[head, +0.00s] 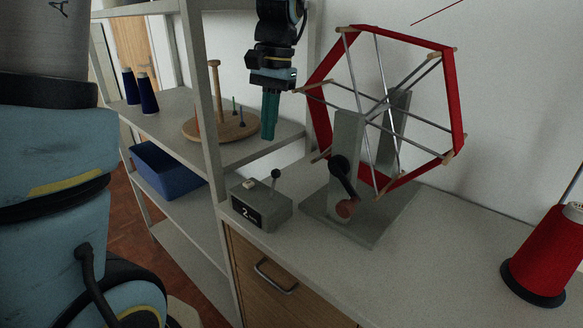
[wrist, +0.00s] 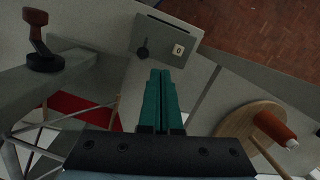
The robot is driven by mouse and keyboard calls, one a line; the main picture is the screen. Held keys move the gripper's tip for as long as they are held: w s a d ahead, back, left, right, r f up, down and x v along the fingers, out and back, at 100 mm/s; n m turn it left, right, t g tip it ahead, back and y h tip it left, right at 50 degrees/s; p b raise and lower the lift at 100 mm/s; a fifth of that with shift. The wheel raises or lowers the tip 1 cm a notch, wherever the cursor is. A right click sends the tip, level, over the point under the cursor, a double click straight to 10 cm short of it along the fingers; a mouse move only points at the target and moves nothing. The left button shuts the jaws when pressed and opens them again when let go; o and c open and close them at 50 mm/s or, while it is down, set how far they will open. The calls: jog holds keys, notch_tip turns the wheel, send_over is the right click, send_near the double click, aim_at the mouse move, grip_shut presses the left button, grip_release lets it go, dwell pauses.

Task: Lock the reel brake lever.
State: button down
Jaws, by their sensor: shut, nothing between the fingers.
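A grey box (head: 265,212) stands on the counter left of the reel, and it also shows in the wrist view (wrist: 155,32). A short lever with a dark ball knob (head: 275,174) stands about upright on its top; I take it for the brake lever. The knob shows near the box's edge in the wrist view (wrist: 142,52). My gripper (head: 268,136) has green fingers pointing down, shut and empty, above and apart from the box. The reel (head: 457,100) wound with red yarn stands on a grey base, with a black crank (head: 342,172) in front.
A pale tile reading 0 (wrist: 178,49) sits on the box beside the lever. A wooden disc stand (head: 195,130) and blue cones (head: 148,95) are on the shelf at left. A blue bin (head: 160,170) is below. A red cone (head: 540,255) stands at right; counter between is clear.

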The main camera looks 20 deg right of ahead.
aim_at(273, 185)
jog(key=shift+m, duration=0.5)
jog(key=d, duration=0.3)
jog(key=s+d+r, duration=0.1)
jog(key=shift+d+r, duration=0.1)
jog(key=shift+d, duration=0.15)
jog(key=shift+y, duration=0.3)
notch_tip(273, 185, down, 10)
jog(key=a+p, duration=0.2)
jog(key=shift+s+d, duration=0.1)
jog(key=shift+r+b, duration=0.1)
jog(key=shift+b, duration=0.25)
jog(key=shift+s+a+r+h, duration=0.1)
jog(key=shift+a+h, duration=0.1)
jog(key=shift+h, duration=0.3)
